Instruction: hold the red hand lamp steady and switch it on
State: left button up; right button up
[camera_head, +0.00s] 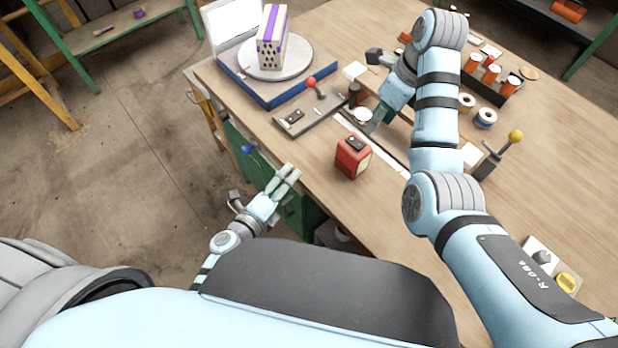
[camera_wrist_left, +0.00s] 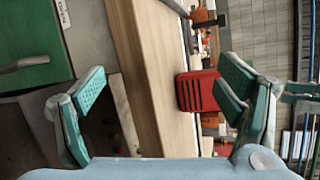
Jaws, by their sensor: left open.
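The red hand lamp (camera_head: 347,160) stands upright on the workbench near its left front edge, with a dark part on top and a pale face on its right side. In the left wrist view the lamp (camera_wrist_left: 198,91) appears sideways, with dark slots, beyond the fingers. My left gripper (camera_head: 289,172) is open and empty, left of the lamp and off the bench edge. Its spread fingers (camera_wrist_left: 160,98) frame the bench edge in the wrist view. My right gripper (camera_head: 378,120) is over the bench behind the lamp, apart from it. Its fingers are partly hidden and their opening is unclear.
The wooden workbench (camera_head: 335,205) is bare in front of the lamp. A yellow-knobbed lever (camera_head: 515,136) and several spools stand to the right.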

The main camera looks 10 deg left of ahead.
aim_at(344, 162)
pick_arm(q)
jog(key=s+d+r+m+g+h, duration=0.15)
jog(key=d+r+m+h, duration=0.4)
jog(key=m, duration=1.35)
jog(key=shift+g+y, duration=0.45)
jog(key=shift+y, duration=0.2)
jog(key=x, duration=1.5)
jog(key=shift+s+d+r, duration=0.1)
jog(key=shift+d+r, duration=0.25)
jog(key=shift+d, duration=0.15)
pick_arm(e)
jog(key=shift+s+r, duration=0.15)
jog(key=shift+s, duration=0.1)
